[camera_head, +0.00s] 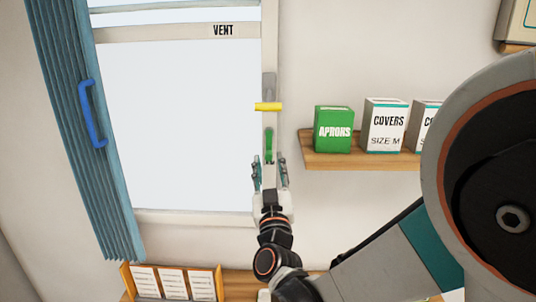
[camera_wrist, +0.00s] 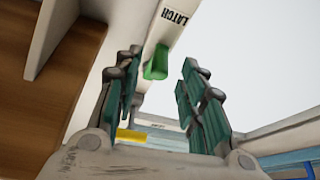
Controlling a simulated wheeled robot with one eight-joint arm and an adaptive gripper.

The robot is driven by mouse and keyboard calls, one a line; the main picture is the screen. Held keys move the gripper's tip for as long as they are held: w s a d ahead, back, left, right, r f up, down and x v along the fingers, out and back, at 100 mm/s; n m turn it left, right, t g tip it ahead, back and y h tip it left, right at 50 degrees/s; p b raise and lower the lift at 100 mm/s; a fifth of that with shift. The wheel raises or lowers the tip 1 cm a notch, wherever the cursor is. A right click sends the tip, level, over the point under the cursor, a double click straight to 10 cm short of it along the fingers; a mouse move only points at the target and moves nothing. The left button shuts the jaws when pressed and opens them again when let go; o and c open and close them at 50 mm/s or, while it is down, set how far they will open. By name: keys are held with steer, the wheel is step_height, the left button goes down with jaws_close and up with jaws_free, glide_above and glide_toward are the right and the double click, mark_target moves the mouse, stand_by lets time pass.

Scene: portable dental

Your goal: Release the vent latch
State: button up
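The vent (camera_head: 238,30) is a pale window with a "VENT" label on its upper bar. On its right frame is a small green latch piece (camera_head: 268,146), below a yellow bar (camera_head: 267,106). My gripper (camera_head: 270,170) is just below the green piece, pointing up, with its fingers apart. In the wrist view, my gripper (camera_wrist: 161,65) is open and empty. I see no contact. The yellow bar (camera_wrist: 130,135) shows lower between the fingers.
A wooden shelf (camera_head: 350,160) right of the window holds a green aprons box (camera_head: 333,129) and white covers boxes (camera_head: 384,125). A blue curtain (camera_head: 75,120) with a blue handle (camera_head: 92,113) hangs at left. A card rack (camera_head: 172,282) stands below.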

mark_target(269, 160)
steer(key=shift+x, duration=1.9)
steer(key=shift+c, duration=0.4)
jaws_close()
